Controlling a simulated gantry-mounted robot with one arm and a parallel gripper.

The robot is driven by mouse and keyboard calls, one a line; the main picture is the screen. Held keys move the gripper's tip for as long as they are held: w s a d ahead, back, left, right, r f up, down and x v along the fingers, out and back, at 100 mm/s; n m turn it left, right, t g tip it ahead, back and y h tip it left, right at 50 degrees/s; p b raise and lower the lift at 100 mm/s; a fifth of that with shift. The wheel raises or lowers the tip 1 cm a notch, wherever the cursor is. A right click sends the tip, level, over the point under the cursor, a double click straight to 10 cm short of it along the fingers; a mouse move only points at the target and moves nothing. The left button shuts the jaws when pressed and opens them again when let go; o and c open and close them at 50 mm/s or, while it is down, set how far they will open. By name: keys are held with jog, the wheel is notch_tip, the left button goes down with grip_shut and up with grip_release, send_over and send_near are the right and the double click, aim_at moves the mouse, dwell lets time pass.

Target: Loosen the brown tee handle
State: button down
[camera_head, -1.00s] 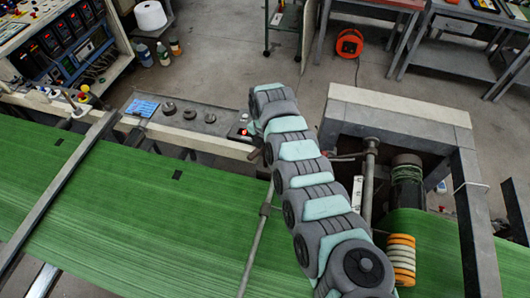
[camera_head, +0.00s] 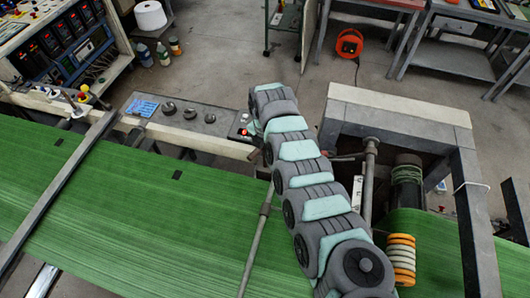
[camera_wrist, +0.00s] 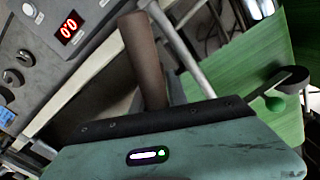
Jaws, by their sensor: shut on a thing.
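The brown tee handle (camera_wrist: 145,60) shows in the wrist view as a thick brown bar rising from behind the front edge of my gripper. My gripper (camera_wrist: 155,112) fills the bottom of that view, with a teal body and a dark front edge. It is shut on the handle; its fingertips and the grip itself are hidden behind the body. In the head view my own arm covers the gripper and most of the handle, close to the left end of the grey frame beside the green web.
A control panel (camera_wrist: 40,50) with a red display and dark knobs lies left of the handle. A metal rod (camera_head: 256,240) runs over the green web (camera_head: 140,210). Orange and white rings (camera_head: 401,258) sit at the right.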

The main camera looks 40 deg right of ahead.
dwell(0.4)
jog(key=c, duration=1.4)
grip_release()
jog(key=shift+o, duration=0.2)
jog(key=shift+r, duration=0.1)
notch_tip(320, 180, up, 11)
jog(key=shift+f+b, duration=0.15)
jog(key=shift+b, duration=0.5)
